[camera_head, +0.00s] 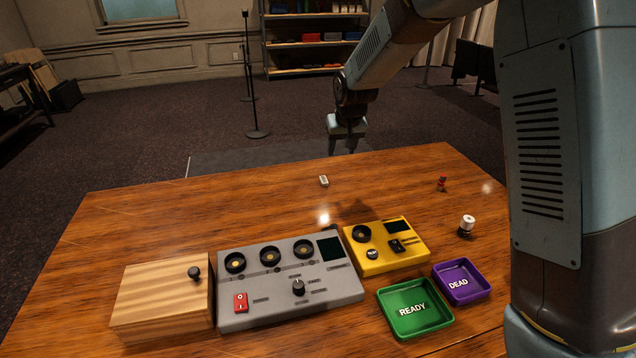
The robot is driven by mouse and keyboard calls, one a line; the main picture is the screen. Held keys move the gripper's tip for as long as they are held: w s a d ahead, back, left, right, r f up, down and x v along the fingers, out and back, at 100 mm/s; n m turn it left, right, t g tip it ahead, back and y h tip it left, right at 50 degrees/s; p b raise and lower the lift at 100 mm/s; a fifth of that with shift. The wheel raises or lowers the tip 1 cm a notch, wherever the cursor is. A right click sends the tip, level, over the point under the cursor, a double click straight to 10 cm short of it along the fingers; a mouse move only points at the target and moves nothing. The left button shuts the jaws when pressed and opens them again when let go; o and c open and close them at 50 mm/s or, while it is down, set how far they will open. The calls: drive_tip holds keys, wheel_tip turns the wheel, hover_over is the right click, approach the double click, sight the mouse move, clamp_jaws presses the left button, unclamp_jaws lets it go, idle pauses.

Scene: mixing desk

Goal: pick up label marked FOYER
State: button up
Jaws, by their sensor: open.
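A small white block (323,181) lies on the wooden desk near its far edge, left of centre. It may be the label, but any writing on it is too small to read. My gripper (342,150) hangs above the far edge of the desk, fingers pointing down. It is open and empty, a little above and to the right of the white block in the picture, apart from it. No readable FOYER marking shows anywhere.
The wooden desk (150,220) holds a wooden box (160,298), a grey mixer (265,312), a yellow panel (378,262), a green READY tray (388,322) and a purple DEAD tray (462,296). A red piece (441,184) and a white-topped knob (467,224) stand right.

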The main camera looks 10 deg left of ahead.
drive_tip(key=a+f, duration=0.3)
hover_over(325, 181)
drive_tip(key=s, duration=0.3)
drive_tip(key=f, duration=0.8)
drive_tip(key=shift+d, duration=0.4)
drive_tip(key=shift+x, duration=2.55)
drive_tip(key=shift+w+r, duration=0.1)
drive_tip(key=shift+w, duration=0.1)
drive_tip(key=shift+c, duration=0.2)
clamp_jaws()
